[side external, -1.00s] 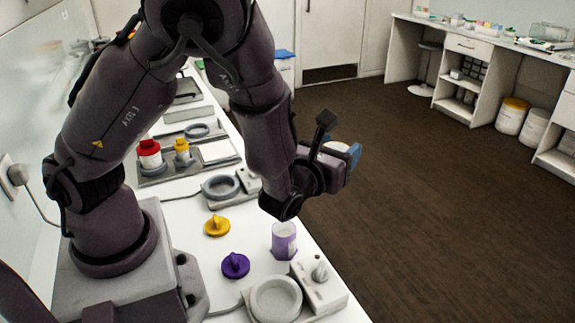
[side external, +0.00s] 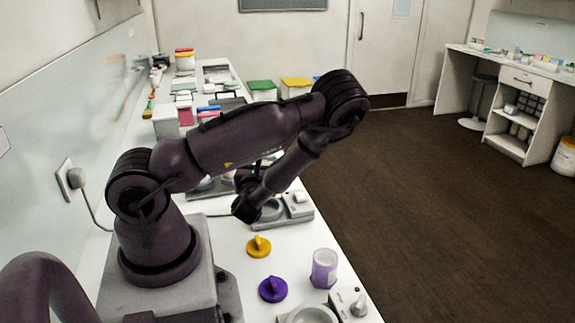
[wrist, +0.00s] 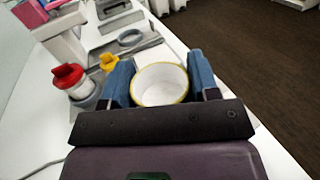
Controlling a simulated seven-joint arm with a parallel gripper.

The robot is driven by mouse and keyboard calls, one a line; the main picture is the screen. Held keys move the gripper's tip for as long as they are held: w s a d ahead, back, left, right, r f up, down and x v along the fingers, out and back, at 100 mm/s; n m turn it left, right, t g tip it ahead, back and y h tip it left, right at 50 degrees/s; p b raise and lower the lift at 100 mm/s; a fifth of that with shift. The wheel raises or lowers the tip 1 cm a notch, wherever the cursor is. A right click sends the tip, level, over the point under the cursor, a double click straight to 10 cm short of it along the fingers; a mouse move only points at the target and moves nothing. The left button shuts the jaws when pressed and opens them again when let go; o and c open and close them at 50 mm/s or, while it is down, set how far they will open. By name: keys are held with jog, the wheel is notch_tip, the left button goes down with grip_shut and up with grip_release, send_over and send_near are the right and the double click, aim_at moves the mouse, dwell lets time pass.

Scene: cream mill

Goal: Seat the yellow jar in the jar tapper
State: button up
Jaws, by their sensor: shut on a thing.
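In the wrist view, my gripper (wrist: 161,87) has its two blue fingers shut on the yellow jar (wrist: 160,85). This jar is open, with a yellow rim and a pale interior. In the side external view my arm hides the gripper and the held jar. A ring-shaped device with a grey control box (side external: 297,204) stands on the bench beside my wrist. A similar ring with a knobbed box (side external: 347,306) is at the bottom edge, partly cut off. I cannot tell which one is the jar tapper.
A yellow lid (side external: 259,246), a purple lid (side external: 273,289) and a purple jar (side external: 324,268) stand on the near bench. The wrist view shows a red-lidded jar (wrist: 72,80), a small yellow lid (wrist: 109,62) and a grey ring (wrist: 130,38) close by.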

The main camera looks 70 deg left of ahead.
jog(key=shift+w+d+r, duration=0.1)
jog(key=shift+w, duration=0.1)
jog(key=shift+f, duration=2.6)
jog(key=shift+f, duration=0.75)
dwell(0.6)
jog(key=o, duration=1)
jog(key=shift+o, duration=0.2)
jog(key=shift+d, duration=0.1)
